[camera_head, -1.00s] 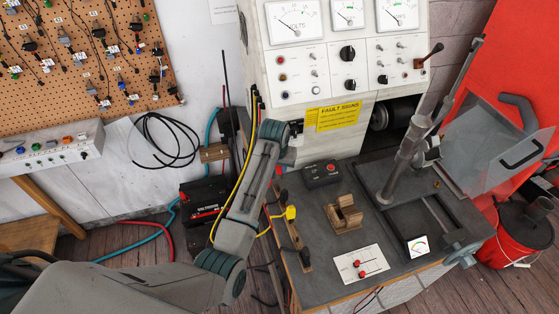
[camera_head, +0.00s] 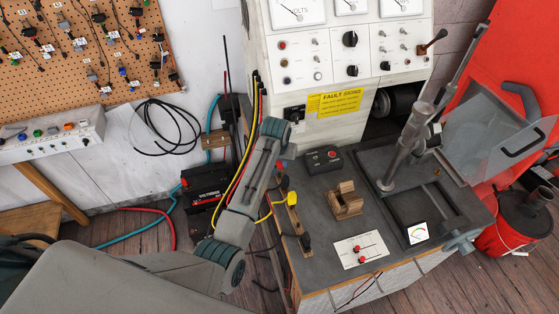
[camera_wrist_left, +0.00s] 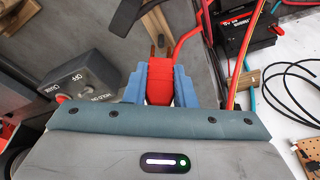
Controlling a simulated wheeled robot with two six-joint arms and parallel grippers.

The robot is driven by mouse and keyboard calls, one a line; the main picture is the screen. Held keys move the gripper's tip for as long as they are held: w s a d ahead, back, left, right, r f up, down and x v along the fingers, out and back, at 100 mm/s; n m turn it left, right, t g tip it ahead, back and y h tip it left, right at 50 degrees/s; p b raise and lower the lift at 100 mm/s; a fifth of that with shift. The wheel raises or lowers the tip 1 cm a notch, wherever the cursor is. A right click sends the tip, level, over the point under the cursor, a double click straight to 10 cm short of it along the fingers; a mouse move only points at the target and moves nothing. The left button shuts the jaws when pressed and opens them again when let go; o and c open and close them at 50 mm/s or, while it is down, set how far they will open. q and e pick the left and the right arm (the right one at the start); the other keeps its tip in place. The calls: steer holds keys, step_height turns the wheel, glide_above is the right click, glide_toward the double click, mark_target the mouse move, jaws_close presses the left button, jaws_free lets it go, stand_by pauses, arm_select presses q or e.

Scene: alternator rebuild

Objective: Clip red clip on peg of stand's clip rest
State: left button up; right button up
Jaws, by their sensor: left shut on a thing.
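My left gripper (camera_wrist_left: 159,88) has blue fingers and is shut on the red clip (camera_wrist_left: 159,78), with a red cable running up from it. In the head view my left gripper (camera_head: 284,164) is small and partly hidden by my own arm, near the far end of the wooden clip rest (camera_head: 293,215). The rest shows in the left wrist view (camera_wrist_left: 153,22) just beyond the clip, with small brown pegs close to the clip's tip. I cannot tell whether clip and peg touch. A yellow clip (camera_head: 291,198) and a black clip (camera_head: 304,242) sit on the rest. My right gripper is out of view.
The black switch box (camera_head: 323,159) and wooden cradle (camera_head: 345,201) stand right of the rest on the grey bench. A white plate with red terminals (camera_head: 360,250) lies nearer. A battery (camera_head: 205,197) and hanging cables are left of the bench.

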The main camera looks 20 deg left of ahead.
arm_select(q)
steer(key=shift+s+b+x, duration=0.25)
steer(key=shift+b+x, duration=0.15)
steer(key=shift+x, duration=0.65)
steer(key=shift+f, duration=0.1)
steer(key=o, duration=0.8)
steer(key=shift+w+r+p+v, duration=0.15)
steer(key=shift+w+v, duration=0.2)
steer(key=shift+v, duration=1.05)
steer(key=shift+w+p+v, duration=0.1)
steer(key=shift+w+v, duration=0.25)
steer(key=shift+v, duration=1.05)
steer(key=shift+w+r+p+v, duration=0.15)
steer(key=shift+w+v, duration=0.15)
steer(key=shift+v, duration=1.1)
steer(key=shift+f, duration=0.1)
